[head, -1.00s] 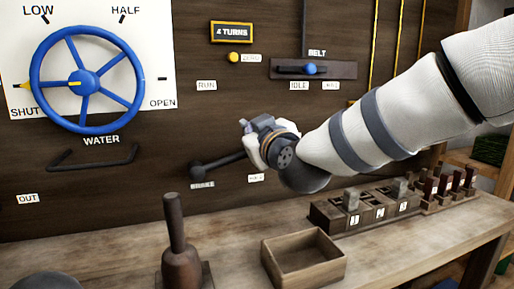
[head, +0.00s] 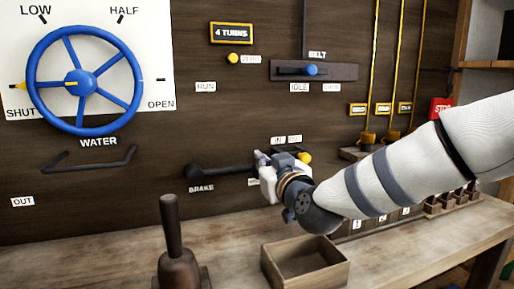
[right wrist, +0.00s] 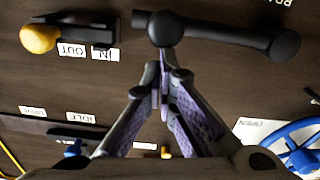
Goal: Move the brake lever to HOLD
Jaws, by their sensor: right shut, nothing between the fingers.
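The brake lever (head: 225,170) is a dark bar on the wall panel, pivoted at its left end above the BRAKE label. It lies close to horizontal, pointing right. A pale label (head: 253,182) below its right end is partly hidden by my gripper. The RUN label (head: 205,87) is higher on the panel. My right gripper (head: 262,159) is shut and empty at the lever's free end. In the right wrist view, the shut fingertips (right wrist: 162,78) are close to the round knob (right wrist: 165,28) on the lever's end; I cannot tell whether they touch. My left gripper is not in view.
A yellow-knobbed lever (right wrist: 38,38) with an OUT label is close beside the brake knob. The blue water wheel (head: 82,82) and blue-knobbed belt lever (head: 311,70) are on the panel. A hand bell (head: 178,250) and open wooden box (head: 304,266) are on the bench.

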